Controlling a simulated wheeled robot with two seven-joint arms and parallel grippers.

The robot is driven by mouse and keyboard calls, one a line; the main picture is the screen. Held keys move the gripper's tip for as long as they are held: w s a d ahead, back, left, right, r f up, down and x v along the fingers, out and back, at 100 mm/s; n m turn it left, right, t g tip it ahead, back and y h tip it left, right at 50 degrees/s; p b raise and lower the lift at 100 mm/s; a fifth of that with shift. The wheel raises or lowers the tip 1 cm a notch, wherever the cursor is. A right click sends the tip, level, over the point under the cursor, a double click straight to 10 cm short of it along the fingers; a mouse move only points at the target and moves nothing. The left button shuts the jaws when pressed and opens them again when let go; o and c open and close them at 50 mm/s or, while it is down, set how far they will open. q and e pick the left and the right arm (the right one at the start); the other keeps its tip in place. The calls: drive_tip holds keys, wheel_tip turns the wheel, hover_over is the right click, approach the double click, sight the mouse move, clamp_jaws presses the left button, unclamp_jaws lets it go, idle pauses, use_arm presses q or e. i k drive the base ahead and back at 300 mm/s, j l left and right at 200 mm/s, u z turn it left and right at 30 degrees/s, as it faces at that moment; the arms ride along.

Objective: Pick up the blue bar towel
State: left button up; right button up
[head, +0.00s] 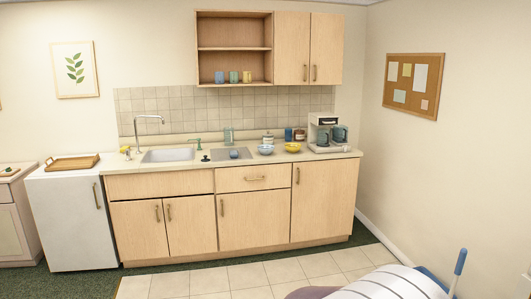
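I cannot make out a blue bar towel for certain in the head view. A flat grey-blue piece (232,154) lies on the counter right of the sink, but I cannot tell whether it is cloth, a mat or a drainer. Neither of my grippers is in view.
A wooden tray (73,162) sits on the white fridge (75,220). A white striped object (390,284) fills the lower right. Tiled floor (210,279) before the cabinets is clear.

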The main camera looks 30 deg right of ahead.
sight(233, 154)
drive_tip(key=i+l+z, duration=0.3)
drive_tip(key=i, duration=0.25)
drive_tip(key=i+z, duration=0.3)
drive_tip(key=i, duration=0.25)
drive_tip(key=i+l, duration=0.15)
drive_tip(key=i, duration=2.2)
drive_tip(key=i+l, duration=0.2)
drive_tip(key=i, duration=2.2)
